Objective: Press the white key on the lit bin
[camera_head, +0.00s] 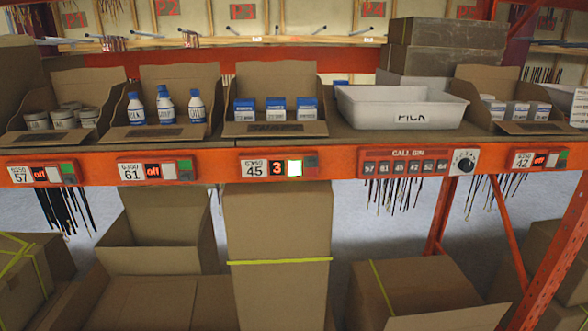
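The lit bin is bin 45, an open cardboard bin (275,128) holding blue-and-white boxes (275,104). Its label module (279,168) on the orange beam shows a red 3. A bright white key (294,168) with a greenish edge glows just right of that digit. A darker grey key sits beside it at the module's right end. My gripper is not in view.
A white PICK tote (400,107) stands right of bin 45. Below it on the beam is a CALL BIN panel (405,167) with several buttons and a knob (464,161). Cardboard boxes (278,225) stand under the shelf. Dark cables hang below the beam. The beam front at bin 45 is unobstructed.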

